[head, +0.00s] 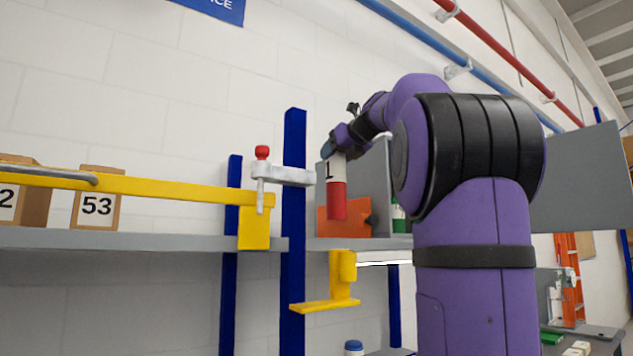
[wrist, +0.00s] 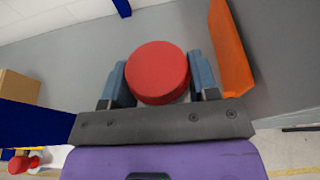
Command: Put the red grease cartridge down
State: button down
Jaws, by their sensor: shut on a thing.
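The red grease cartridge (head: 337,203) has a white upper part marked 1 and a red lower part. In the head view it hangs upright under my gripper (head: 335,150), in front of an orange block. In the wrist view its round red end (wrist: 157,72) sits between the two blue-grey fingers of my gripper (wrist: 160,85), which is shut on it. The grey shelf (head: 330,243) is below and behind it. I cannot tell whether the cartridge touches the shelf.
The orange block (head: 345,219) stands close by, right of the fingers in the wrist view. A green-labelled item (head: 399,217) stands right of it. Boxes (head: 98,208) sit farther left.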

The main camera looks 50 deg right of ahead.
aim_at(340, 155)
jog(key=f+x, duration=0.1)
jog(key=x, duration=0.7)
jog(key=shift+a+f, duration=0.3)
jog(key=shift+f, duration=0.15)
jog(key=shift+w+f, duration=0.1)
jog(key=shift+c, duration=1.9)
grip_release()
jog(key=v, duration=1.2)
